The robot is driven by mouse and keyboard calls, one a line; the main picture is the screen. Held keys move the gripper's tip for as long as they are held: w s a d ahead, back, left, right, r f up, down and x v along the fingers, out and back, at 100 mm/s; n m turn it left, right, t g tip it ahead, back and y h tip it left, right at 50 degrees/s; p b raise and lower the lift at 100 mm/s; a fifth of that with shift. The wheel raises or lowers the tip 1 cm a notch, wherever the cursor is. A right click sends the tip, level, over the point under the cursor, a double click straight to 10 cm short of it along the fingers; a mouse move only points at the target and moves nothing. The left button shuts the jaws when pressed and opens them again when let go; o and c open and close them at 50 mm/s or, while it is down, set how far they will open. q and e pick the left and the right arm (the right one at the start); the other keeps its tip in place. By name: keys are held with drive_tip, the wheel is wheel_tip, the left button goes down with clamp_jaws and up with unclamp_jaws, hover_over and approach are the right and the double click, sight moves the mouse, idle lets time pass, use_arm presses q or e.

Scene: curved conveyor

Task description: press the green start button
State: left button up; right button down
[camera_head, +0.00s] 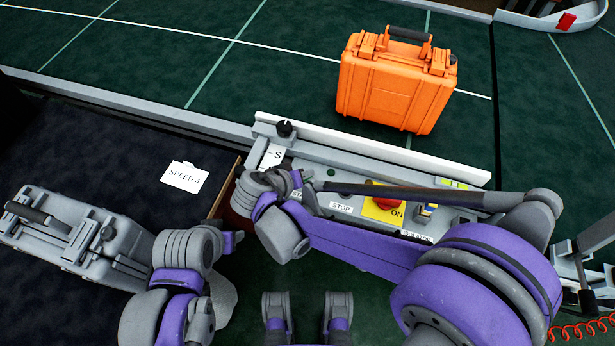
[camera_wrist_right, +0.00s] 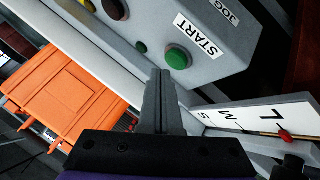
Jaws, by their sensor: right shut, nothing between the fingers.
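The green start button (camera_wrist_right: 177,58) shows in the right wrist view, on the grey control panel (camera_wrist_right: 222,62) beside the START label (camera_wrist_right: 198,36). My right gripper (camera_wrist_right: 160,74) is shut and empty. Its fingertips appear just left of and below the button in that view; I cannot tell whether they touch it. In the head view my right gripper (camera_head: 304,187) is over the left end of the panel, and my right arm hides the green button there. My left arm comes in at the lower left, but its fingers cannot be made out.
An orange case (camera_head: 396,85) stands on the dark green conveyor (camera_head: 262,85) behind a white rail. An S-M-L scale (camera_wrist_right: 262,116) stands near the fingers. A grey case (camera_head: 75,240) and a SPEED card (camera_head: 185,177) are at left.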

drive_tip(key=shift+f+b, duration=0.3)
drive_tip(key=shift+f, duration=0.15)
